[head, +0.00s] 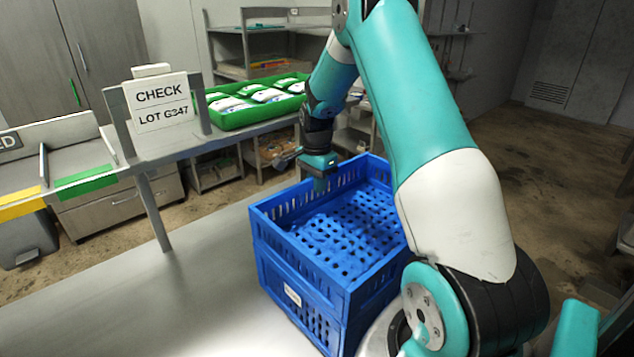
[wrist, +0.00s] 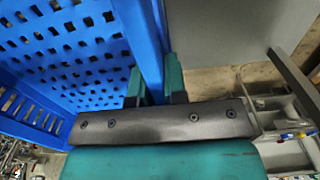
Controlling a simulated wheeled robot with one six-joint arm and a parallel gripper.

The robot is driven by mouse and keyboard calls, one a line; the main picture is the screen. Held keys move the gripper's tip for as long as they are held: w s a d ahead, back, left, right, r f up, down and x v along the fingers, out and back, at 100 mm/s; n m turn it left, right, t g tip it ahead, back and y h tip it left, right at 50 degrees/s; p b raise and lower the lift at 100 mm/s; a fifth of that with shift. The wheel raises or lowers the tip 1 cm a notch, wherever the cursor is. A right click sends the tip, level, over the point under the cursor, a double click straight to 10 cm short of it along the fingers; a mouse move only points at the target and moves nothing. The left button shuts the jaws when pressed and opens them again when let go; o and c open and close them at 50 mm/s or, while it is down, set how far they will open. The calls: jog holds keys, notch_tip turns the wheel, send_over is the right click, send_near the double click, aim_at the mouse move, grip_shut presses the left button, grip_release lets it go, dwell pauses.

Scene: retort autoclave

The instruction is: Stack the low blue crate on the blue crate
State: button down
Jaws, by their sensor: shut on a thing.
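The low blue crate (head: 298,254) is empty, with a perforated floor and slotted walls. It sits on top of the blue crate (head: 318,325), which bears a white label, on the grey table. Their near corners look lined up; the far sides of the lower crate are hidden. My gripper (head: 321,184) is shut on the far wall of the low blue crate. In the wrist view the fingers (wrist: 158,84) stand on either side of the low crate's wall (wrist: 139,32), with the perforated floor to the left.
The grey table (head: 185,285) is clear left of the crates. Behind it, a bench holds a green tray (head: 232,119) of white packs and a sign (head: 159,103) reading CHECK LOT G347. A grey bin (head: 27,240) stands at the left. Shelving is at the back.

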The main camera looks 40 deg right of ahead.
jog(key=c, duration=1.2)
grip_release()
jog(key=shift+o, duration=0.2)
jog(key=shift+r, duration=0.1)
